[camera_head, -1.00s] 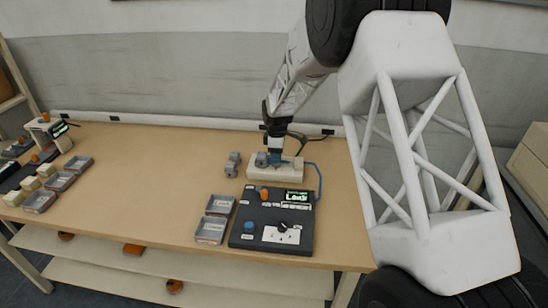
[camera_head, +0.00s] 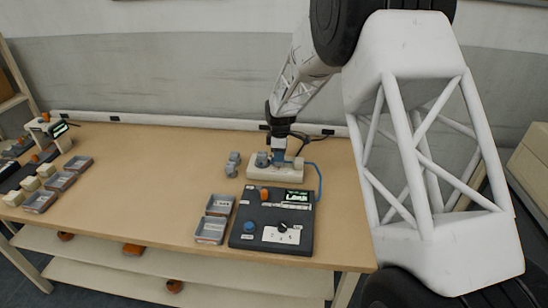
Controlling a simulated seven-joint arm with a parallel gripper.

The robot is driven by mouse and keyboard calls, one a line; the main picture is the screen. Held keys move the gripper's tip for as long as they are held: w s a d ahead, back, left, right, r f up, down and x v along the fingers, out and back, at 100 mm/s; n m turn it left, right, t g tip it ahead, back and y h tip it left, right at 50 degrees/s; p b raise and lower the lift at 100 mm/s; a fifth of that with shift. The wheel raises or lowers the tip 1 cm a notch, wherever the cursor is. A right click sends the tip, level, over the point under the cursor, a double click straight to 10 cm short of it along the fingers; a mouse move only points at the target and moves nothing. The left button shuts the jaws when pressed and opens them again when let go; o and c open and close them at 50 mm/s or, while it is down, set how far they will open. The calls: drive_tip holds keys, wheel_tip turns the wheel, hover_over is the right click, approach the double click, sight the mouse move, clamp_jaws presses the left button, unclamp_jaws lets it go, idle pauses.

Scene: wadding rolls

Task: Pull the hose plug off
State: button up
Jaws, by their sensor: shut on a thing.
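My gripper (camera_head: 279,147) points down over the white block (camera_head: 290,173) at the back of the table. It is shut on a small blue plug (camera_head: 278,157), which sits at or just above the block's top. A blue hose (camera_head: 319,178) curves from the block's right side down to the dark control box (camera_head: 272,221). The jaws and arm partly hide the plug, and I cannot tell whether it is seated or clear of the block. A grey round fitting (camera_head: 262,159) stands on the block just left of the plug.
Grey parts (camera_head: 233,164) stand left of the block. Two grey trays (camera_head: 214,219) lie left of the control box, which has a lit display, an orange knob and a blue knob. More trays (camera_head: 62,181) lie at the far left. The table's middle left is clear.

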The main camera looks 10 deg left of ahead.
drive_tip(key=shift+d, duration=1.85)
drive_tip(key=o, duration=0.7)
drive_tip(key=shift+r, duration=0.1)
drive_tip(key=shift+r, duration=3.4)
